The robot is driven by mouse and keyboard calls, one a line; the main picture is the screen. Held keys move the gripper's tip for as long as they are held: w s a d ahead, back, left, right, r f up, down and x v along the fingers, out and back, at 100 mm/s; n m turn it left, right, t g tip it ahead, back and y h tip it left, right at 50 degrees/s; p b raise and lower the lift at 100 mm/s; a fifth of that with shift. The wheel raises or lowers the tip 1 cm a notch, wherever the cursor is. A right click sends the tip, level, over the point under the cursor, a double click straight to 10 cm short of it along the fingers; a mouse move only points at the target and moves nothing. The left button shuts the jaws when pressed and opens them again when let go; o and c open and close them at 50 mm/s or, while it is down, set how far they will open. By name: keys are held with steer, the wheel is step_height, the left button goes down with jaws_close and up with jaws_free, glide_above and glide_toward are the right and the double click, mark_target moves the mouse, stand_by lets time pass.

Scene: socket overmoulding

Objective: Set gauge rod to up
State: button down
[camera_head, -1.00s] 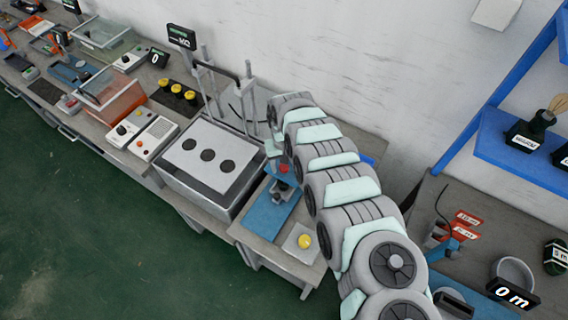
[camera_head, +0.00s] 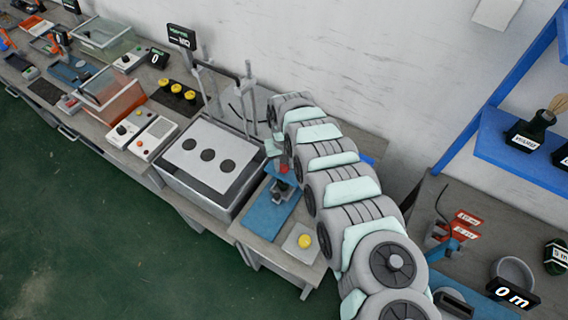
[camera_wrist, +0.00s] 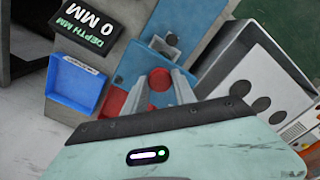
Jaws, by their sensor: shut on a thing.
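The depth gauge stands on a blue base (camera_head: 270,214) at the right end of the workbench. Its red round knob (camera_wrist: 160,79), which I take as the top of the gauge rod, lies between my fingertips in the wrist view. My gripper (camera_wrist: 161,77) is shut on this knob. The red part also shows just beside my arm in the head view (camera_head: 284,168). The black depth display (camera_wrist: 88,38) reads "0 MM". The rod below the knob is hidden, so its height cannot be told.
A blue tray (camera_wrist: 75,88) lies beside the gauge. A grey box with a white top and dark round holes (camera_head: 180,182) stands to the left in the head view. A yellow button on a pale plate (camera_head: 304,241) sits in front of the gauge. The floor is clear.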

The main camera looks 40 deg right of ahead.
stand_by(0.8)
step_height(320, 180, up, 4)
steer(key=p, duration=0.3)
steer(key=shift+r, duration=0.15)
steer(key=c, duration=1)
jaws_free()
step_height(320, 180, up, 11)
steer(key=shift+f+b, duration=0.2)
steer(key=shift+b, duration=0.3)
